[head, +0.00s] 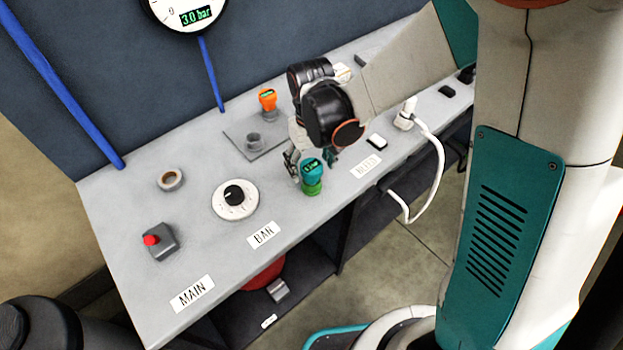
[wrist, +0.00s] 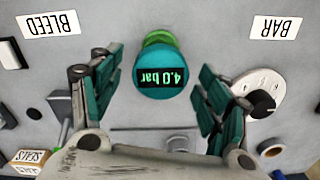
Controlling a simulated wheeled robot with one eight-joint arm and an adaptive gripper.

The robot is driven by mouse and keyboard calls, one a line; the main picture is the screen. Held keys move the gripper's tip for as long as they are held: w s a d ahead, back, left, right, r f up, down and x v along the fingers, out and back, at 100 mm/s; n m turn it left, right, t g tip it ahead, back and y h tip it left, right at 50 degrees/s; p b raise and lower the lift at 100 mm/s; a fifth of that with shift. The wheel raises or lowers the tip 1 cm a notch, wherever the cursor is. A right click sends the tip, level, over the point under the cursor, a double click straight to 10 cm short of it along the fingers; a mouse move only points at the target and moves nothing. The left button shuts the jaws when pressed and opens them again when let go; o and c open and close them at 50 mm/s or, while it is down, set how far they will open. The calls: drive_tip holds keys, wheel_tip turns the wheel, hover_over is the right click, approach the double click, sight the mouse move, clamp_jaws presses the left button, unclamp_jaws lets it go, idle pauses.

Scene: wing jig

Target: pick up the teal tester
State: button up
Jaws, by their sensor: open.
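The teal tester (head: 312,172) stands on the grey bench near its front edge, on a green base. Its small screen reads 4.0 bar in the wrist view (wrist: 160,82). My gripper (head: 312,166) is over the bench at the tester, and my arm comes in from the right. In the wrist view my gripper (wrist: 160,90) is open, with one teal-padded finger on each side of the tester. Gaps show between the pads and the tester, so neither finger appears to touch it.
An orange tester (head: 267,98) stands behind, by a grey plate (head: 245,140). A white plug with cable (head: 407,115) is to the right.

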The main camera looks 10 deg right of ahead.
drive_tip(key=shift+f+b, duration=0.35)
drive_tip(key=shift+f, duration=0.6)
drive_tip(key=shift+r, duration=0.1)
drive_tip(key=c, duration=1.2)
wheel_tip(320, 180, up, 23)
drive_tip(key=p, duration=1.5)
